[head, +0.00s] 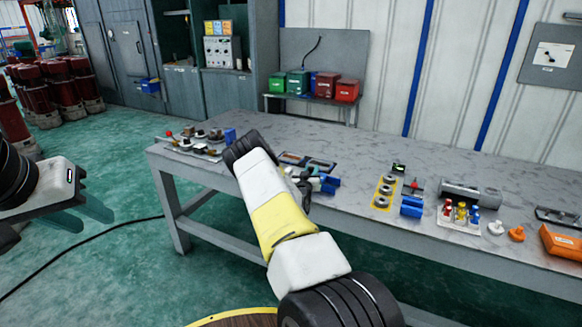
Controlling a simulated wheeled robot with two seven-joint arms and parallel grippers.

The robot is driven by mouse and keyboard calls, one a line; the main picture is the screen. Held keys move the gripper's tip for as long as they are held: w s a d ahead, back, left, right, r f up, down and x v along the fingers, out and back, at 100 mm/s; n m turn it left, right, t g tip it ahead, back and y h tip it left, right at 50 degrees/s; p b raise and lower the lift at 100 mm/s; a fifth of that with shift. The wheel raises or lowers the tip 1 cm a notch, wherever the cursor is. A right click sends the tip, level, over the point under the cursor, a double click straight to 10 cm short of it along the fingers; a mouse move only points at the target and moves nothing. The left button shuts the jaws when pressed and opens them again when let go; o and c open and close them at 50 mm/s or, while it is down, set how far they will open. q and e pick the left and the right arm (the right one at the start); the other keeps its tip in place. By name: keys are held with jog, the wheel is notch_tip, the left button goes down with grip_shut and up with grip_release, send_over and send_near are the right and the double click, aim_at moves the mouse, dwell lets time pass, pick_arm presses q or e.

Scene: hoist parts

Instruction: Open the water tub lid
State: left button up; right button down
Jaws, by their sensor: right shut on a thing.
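My right arm reaches over the grey table and hides part of it. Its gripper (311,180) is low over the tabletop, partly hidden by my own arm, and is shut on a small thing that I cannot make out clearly. A blue box-like part (329,185) is right at its fingertips; I cannot tell if this is the thing held. I cannot pick out a water tub or its lid for certain. My left gripper (83,212) is at the left, over the floor and away from the table, with its teal fingers apart and empty.
The table (440,230) carries a yellow plate with grey rings (382,192), a blue holder (411,206), small coloured figures (460,212) and an orange box (562,243). Red and green bins (325,84) stand on a shelf behind. A cable (85,240) crosses the floor.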

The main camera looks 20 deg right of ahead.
jog(key=s+d, duration=0.4)
jog(key=s, duration=0.1)
jog(key=shift+s+d, duration=0.15)
jog(key=shift+d, duration=0.1)
jog(key=c, duration=1.1)
grip_release()
jog(key=shift+c, duration=0.2)
jog(key=v, duration=0.7)
jog(key=shift+s+a, duration=0.25)
jog(key=shift+s, duration=0.1)
